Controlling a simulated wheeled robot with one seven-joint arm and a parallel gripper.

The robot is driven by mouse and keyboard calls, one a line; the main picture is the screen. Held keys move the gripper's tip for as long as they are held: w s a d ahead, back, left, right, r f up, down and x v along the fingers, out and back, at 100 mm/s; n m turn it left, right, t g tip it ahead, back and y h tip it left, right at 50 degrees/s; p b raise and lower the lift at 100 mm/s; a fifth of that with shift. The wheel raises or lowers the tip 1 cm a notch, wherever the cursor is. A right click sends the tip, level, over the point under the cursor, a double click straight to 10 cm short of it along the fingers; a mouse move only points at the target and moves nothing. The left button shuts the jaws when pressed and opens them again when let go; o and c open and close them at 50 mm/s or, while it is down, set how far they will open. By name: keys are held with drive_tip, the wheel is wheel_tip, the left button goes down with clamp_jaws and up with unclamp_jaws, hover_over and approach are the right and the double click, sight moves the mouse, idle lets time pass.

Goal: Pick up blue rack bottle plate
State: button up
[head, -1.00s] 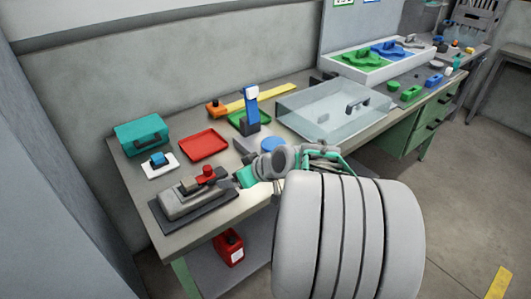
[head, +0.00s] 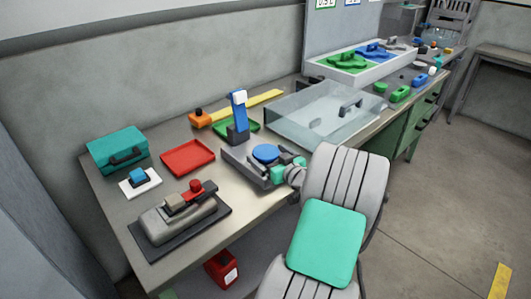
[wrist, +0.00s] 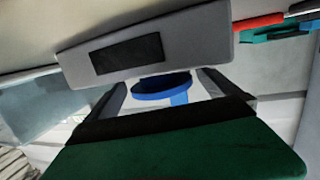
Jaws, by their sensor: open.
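Several blue pieces are in view, and I cannot tell for sure which is the blue rack bottle plate. One blue shaped piece (head: 373,50) lies in the white tray at the back right. A small blue block (head: 420,81) lies beside green ones at the right end of the bench. A round blue disc (head: 266,153) sits on a grey machine (head: 240,160); a blue disc (wrist: 162,87) also shows between my fingers in the wrist view. My gripper (head: 283,170) is open, at the machine's front right; its fingers (wrist: 162,80) are apart. Contact is unclear.
A blue upright post (head: 238,115), green tray (head: 255,126), red tray (head: 187,158), teal case (head: 117,148) and grey device (head: 180,220) crowd the left. Floor at right is mostly clear.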

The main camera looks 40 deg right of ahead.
drive_tip(key=c, duration=1.5)
